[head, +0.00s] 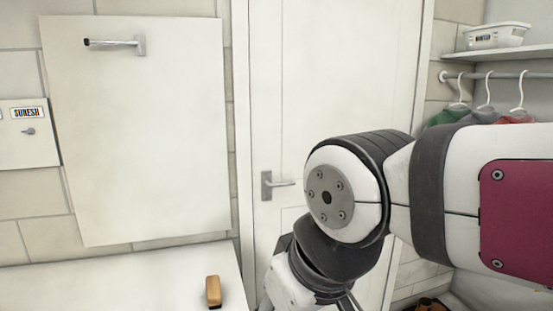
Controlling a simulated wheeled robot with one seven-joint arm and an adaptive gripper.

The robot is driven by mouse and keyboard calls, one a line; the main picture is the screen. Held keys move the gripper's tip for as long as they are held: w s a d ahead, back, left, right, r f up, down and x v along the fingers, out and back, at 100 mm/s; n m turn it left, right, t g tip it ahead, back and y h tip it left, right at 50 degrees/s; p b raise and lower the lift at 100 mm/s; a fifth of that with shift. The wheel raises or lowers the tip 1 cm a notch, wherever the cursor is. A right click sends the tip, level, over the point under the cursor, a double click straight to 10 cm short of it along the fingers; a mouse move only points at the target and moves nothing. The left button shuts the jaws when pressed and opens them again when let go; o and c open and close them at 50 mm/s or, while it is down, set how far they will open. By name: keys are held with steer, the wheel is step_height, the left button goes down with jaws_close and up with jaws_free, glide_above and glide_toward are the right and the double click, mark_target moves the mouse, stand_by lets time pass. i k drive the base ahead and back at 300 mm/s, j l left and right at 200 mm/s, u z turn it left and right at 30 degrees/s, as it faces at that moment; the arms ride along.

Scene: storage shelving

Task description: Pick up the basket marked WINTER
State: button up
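The basket marked WINTER (497,36) is a small white basket with a dark-lettered label on its front. It sits upright on a shelf at the upper right of the head view. My arm crosses the right and lower middle of the view. Its end bends down at the bottom edge, well below and left of the basket. My gripper's fingers are cut off or hidden there, so whether it is open or shut does not show.
The white shelf (500,54) has a rail (510,76) below it with several hangers and clothes. A white door (330,80) with a lever handle (277,184) stands in the middle. A brown brush-like block (213,291) lies on a white surface (120,280) at lower left.

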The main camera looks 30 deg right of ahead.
mark_target(484, 36)
steer(key=z, duration=2.05)
